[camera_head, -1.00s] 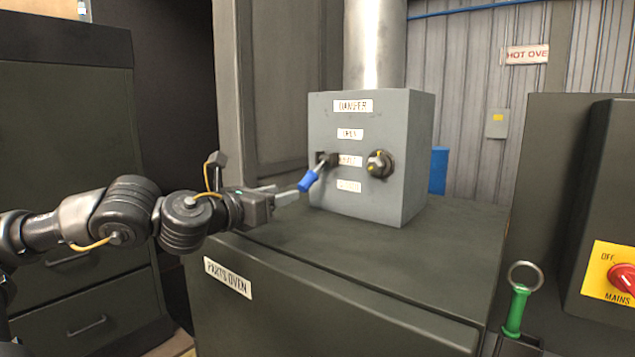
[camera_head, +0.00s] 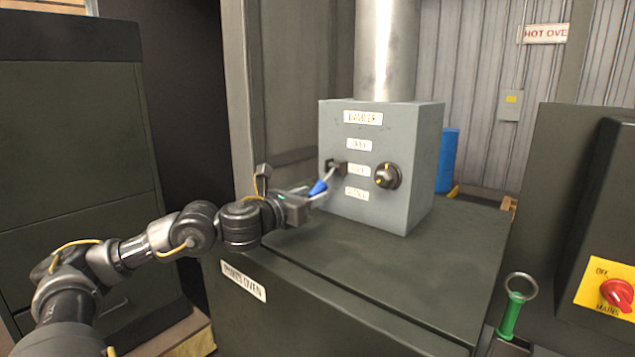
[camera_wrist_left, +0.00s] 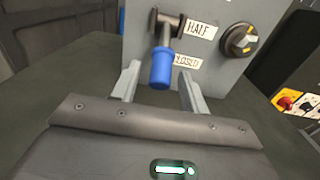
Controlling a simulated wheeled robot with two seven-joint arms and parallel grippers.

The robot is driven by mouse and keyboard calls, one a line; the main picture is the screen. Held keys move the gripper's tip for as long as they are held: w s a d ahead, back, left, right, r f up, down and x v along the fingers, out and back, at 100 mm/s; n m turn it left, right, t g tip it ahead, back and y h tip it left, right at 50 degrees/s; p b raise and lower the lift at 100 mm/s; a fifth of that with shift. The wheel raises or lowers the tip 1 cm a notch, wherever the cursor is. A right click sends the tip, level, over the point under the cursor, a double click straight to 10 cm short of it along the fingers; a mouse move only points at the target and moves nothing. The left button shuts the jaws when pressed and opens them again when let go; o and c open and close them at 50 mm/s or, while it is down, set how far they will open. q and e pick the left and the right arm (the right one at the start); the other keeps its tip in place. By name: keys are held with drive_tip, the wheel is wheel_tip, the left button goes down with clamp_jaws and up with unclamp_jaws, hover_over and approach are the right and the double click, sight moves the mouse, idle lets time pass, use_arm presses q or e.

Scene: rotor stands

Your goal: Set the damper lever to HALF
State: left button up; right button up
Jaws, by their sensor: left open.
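The damper lever has a blue grip (camera_head: 317,188) on a metal rod that comes out of a dark pivot on the front of the grey damper box (camera_head: 388,215). The labels read OPEN at the top, HALF (camera_head: 358,170) in the middle and CLOSED at the bottom. The lever sticks out toward me, with its grip tilted downward. My left gripper (camera_head: 314,194) is open, with its fingers at the blue grip. In the left wrist view the grip (camera_wrist_left: 161,68) hangs between the two open fingers (camera_wrist_left: 158,84), apart from both. My right gripper is not in view.
A black knob (camera_head: 388,176) sits on the box right of the lever. The box stands on the dark parts oven (camera_head: 400,270), whose top is otherwise clear. A silver pipe (camera_head: 385,50) rises behind. A green-handled ring (camera_head: 514,310) and a red mains switch (camera_head: 617,294) are at right.

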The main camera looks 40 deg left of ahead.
sight(325, 182)
use_arm(q)
drive_tip(key=shift+w+p, duration=0.35)
drive_tip(key=shift+w, duration=0.9)
